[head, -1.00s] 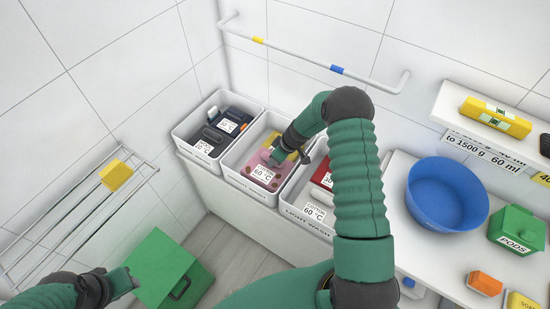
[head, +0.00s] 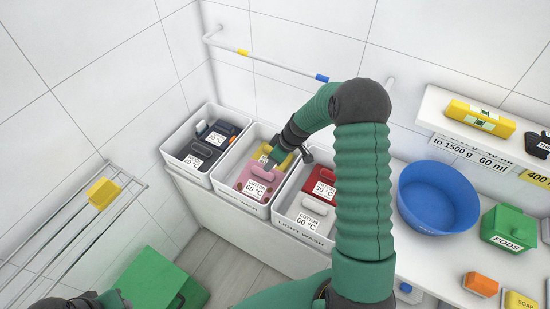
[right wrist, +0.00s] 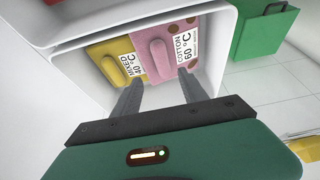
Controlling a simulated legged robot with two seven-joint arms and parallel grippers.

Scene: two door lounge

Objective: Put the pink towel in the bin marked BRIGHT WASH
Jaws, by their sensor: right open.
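The pink towel (head: 257,182), with darker spots and a COTTON 60 °C tag, lies inside the middle white bin (head: 256,207). It also shows in the right wrist view (right wrist: 158,38), beside a yellow piece marked MIXED 40 °C (right wrist: 117,62). My right gripper (head: 273,158) is over this bin at the towel's far side. In the right wrist view its two fingers (right wrist: 160,77) are apart with nothing between them. I cannot read the middle bin's own marking. My left gripper (head: 112,300) is at the bottom left, partly cut off, and its jaw is unclear.
A left bin (head: 186,172) holds dark pieces. The right bin (head: 300,228), marked LIGHT WASH, holds red and white pieces. A blue basin (head: 437,215) and green PODS box (head: 509,232) stand right. A rack (head: 70,225) and green box (head: 148,280) are left.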

